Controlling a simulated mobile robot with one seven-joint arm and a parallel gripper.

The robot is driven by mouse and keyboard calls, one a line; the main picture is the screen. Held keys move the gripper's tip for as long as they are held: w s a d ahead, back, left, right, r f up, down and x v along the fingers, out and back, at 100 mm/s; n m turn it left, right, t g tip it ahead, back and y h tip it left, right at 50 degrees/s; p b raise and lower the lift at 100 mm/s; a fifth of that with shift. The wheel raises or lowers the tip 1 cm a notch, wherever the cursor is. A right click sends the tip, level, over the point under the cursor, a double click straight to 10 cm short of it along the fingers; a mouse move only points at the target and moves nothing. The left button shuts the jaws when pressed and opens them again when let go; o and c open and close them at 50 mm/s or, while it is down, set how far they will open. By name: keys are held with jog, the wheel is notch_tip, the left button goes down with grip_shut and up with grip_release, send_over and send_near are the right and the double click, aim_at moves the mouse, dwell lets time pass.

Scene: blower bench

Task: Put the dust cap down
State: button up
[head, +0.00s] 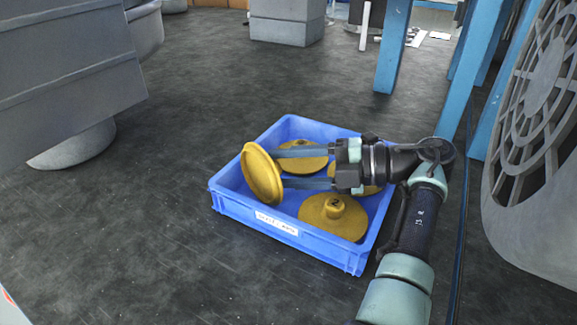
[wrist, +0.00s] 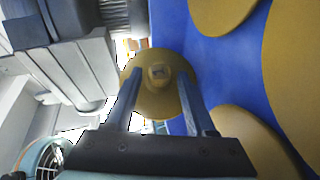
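A yellow dust cap (head: 262,174) stands nearly on edge at the left side of the blue crate (head: 240,209), tilted, its top above the crate's wall. My gripper (head: 280,168) reaches to it from the right, with its two fingers apart. In the wrist view the round cap (wrist: 158,103) faces me, with its small knob (wrist: 158,73) between the fingertips (wrist: 158,74). A gap seems to show on each side of the knob, so the fingers look open around it. Whether the cap touches the crate wall or the fingers, I cannot tell.
More yellow caps lie flat in the crate, one marked 2 (head: 333,216) at the front and one (head: 303,157) at the back. A blue post (head: 392,45) and a grey grilled housing (head: 535,190) stand to the right.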

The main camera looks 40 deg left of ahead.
jog(key=shift+o, duration=0.5)
jog(key=shift+r, duration=0.3)
jog(key=shift+w+d+r, duration=0.15)
jog(key=shift+d, duration=0.05)
jog(key=v, duration=0.4)
jog(key=shift+w+d, duration=0.2)
jog(key=shift+d, duration=0.15)
jog(key=shift+w+d+b, duration=0.1)
jog(key=shift+d+b, duration=0.05)
jog(key=shift+b, duration=0.25)
jog(key=shift+b+v, duration=0.75)
jog(key=shift+v, duration=0.2)
jog(key=shift+r, duration=0.1)
